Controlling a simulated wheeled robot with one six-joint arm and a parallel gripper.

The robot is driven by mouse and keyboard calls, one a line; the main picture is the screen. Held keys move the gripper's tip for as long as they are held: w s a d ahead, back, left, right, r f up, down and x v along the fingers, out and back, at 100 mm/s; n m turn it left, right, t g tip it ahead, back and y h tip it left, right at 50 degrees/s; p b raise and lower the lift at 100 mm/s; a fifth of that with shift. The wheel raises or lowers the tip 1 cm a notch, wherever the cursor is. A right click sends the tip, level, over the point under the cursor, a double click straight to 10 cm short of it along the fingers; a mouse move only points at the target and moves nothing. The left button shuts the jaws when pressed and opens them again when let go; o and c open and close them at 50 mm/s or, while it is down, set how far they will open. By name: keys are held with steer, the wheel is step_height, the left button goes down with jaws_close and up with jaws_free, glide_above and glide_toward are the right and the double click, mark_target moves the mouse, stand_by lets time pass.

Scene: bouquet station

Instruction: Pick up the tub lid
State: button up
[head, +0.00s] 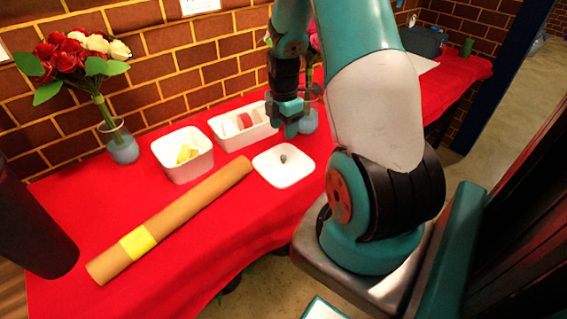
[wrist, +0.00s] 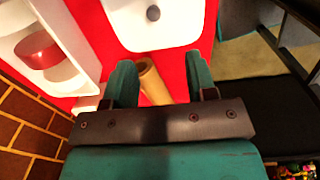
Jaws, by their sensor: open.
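The tub lid (head: 291,176) is a white rounded square with a small dark grey knob. It lies flat on the red-covered table, right of the cardboard tube's upper end. It also shows at the top of the wrist view (wrist: 180,30), where its knob is near the upper edge. My gripper (head: 291,124) is above the table, behind the lid in the head view. In the wrist view its two teal fingers (wrist: 161,72) are spread apart with nothing held, and the lid appears beyond their tips.
A long cardboard tube (head: 190,206) with a yellow band lies in front. A white tub (head: 184,168) holds yellow items. A second white container (head: 235,143) holds a red item. A rose vase (head: 122,148) stands left; another vase (head: 308,121) stands close beside my gripper. A brick wall is behind.

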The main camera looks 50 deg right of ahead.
glide_above(283, 156)
steer(key=f, duration=0.4)
steer(key=s+f, duration=0.1)
steer(key=f, duration=0.1)
steer(key=shift+a, duration=0.4)
steer(key=shift+w+d+f+p, duration=0.15)
steer(key=shift+f+p, duration=0.05)
steer(key=shift+f, duration=0.75)
steer(key=shift+w+d+f+p, duration=0.1)
steer(key=shift+f+p, duration=0.1)
steer(key=shift+f, duration=0.75)
steer(key=shift+w+d+f+p, duration=0.15)
steer(key=shift+f+p, duration=0.05)
steer(key=shift+f, duration=0.75)
jaws_close()
